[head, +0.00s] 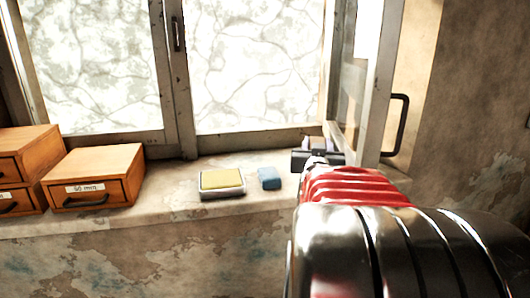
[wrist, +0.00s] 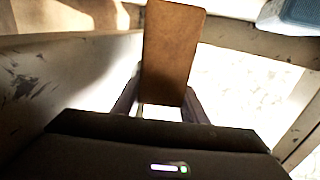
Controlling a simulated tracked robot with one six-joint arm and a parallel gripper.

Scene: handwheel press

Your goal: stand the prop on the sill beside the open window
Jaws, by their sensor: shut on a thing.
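The prop (wrist: 172,55) is a flat brown wooden-looking block. In the wrist view it sits between the fingers of my gripper (wrist: 160,103) and sticks out beyond them. My gripper is shut on it. In the head view my gripper (head: 318,157) is at the right end of the sill (head: 160,190), close to the open window (head: 372,80). My arm hides the prop there, and I cannot tell whether the prop touches the sill. The open window is a grey-framed casement swung inward, with a dark handle (head: 402,125).
Left of my gripper on the sill are a blue block (head: 269,178) and a yellow pad in a pale tray (head: 221,181). Wooden drawer boxes (head: 95,175) stand at the left. In the wrist view a chipped grey surface (wrist: 70,75) runs close along the left.

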